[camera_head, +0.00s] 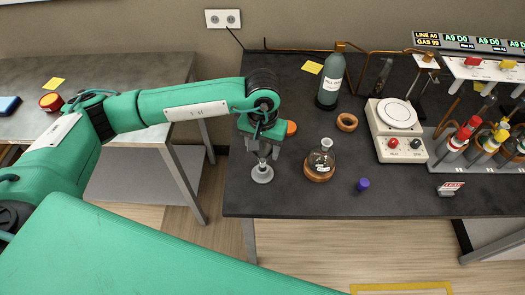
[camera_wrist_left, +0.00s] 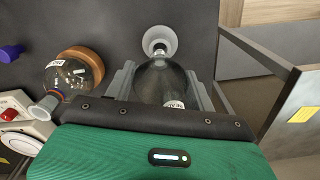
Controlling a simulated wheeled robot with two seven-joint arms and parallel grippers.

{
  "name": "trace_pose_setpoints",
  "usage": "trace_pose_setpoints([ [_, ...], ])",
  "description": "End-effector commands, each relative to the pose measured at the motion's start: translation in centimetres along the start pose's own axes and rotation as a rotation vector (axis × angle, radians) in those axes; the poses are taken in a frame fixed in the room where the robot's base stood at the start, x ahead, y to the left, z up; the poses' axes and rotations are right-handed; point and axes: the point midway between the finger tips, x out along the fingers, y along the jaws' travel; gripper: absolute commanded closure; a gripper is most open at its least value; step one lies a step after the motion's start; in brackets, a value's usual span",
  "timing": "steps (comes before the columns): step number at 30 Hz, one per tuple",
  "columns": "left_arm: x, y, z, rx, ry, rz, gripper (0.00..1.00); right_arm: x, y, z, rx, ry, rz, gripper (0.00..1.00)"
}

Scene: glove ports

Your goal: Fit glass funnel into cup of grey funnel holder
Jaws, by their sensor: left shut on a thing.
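My left gripper (camera_head: 263,157) is over the near left part of the dark bench, pointing down. In the left wrist view its fingers (camera_wrist_left: 162,88) are shut on the glass funnel (camera_wrist_left: 155,82), a rounded clear body with a white label partly hidden by the gripper. A grey round piece with a pale centre, which looks like the funnel holder (camera_head: 262,174), is directly below the gripper; it also shows in the left wrist view (camera_wrist_left: 160,40). The funnel's lower end is in line with it, but I cannot tell whether it sits in the cup. My right gripper is not in view.
A round flask (camera_head: 321,160) on a cork ring stands close to the right of the gripper. A purple cap (camera_head: 363,184), an empty cork ring (camera_head: 347,122), a green bottle (camera_head: 330,82) and a hotplate (camera_head: 397,130) are farther right. The bench's left edge is near.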

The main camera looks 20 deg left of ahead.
Motion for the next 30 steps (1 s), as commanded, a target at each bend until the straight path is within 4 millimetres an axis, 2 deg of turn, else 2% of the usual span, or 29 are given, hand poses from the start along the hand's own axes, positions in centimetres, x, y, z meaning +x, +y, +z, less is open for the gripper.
trace_pose_setpoints([
  [6,2.9,0.0,0.1,0.001,-0.003,0.0,0.67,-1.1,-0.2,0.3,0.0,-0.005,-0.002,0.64],
  [26,3.9,0.0,0.0,0.001,-0.001,-0.001,0.67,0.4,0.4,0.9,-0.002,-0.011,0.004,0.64],
  [27,3.8,0.0,0.0,0.001,-0.001,-0.001,0.41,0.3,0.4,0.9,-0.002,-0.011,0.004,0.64],
  [30,3.8,0.0,0.0,0.001,-0.001,-0.001,0.23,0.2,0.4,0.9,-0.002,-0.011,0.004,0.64],
])
